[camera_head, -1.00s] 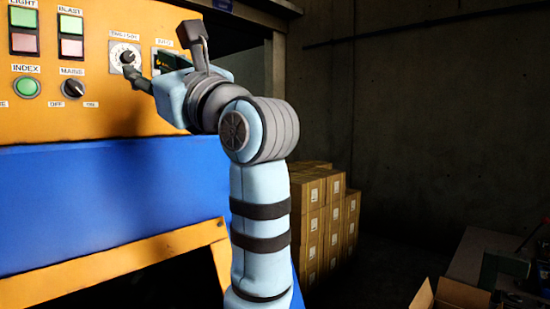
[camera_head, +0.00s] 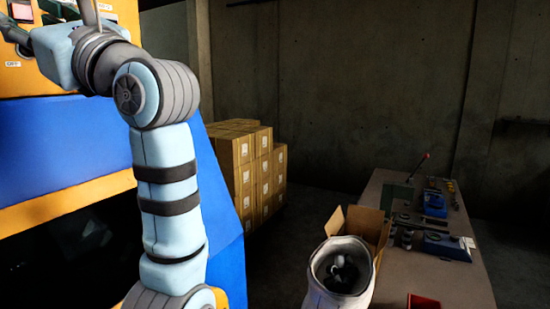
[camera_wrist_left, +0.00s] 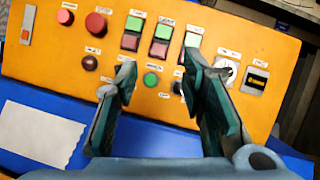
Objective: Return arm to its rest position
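My left arm rises from the bottom left of the head view and bends toward an orange control panel at the upper left. My left gripper (camera_head: 22,25) is partly cut off by the picture's edge there. In the left wrist view my left gripper (camera_wrist_left: 160,62) is open and empty, with its two green fingers spread in front of the orange panel (camera_wrist_left: 60,55). Between the fingers show lit push buttons and a green round button (camera_wrist_left: 151,80). A dial (camera_wrist_left: 225,72) is to the right of the fingers. No right gripper shows.
Stacked cartons (camera_head: 240,165) stand beside the blue machine body (camera_head: 60,145). A table (camera_head: 440,280) with tools is at the right. A pale open-topped container (camera_head: 318,285) and an open carton (camera_head: 360,228) are before it. Dark floor lies between cartons and table.

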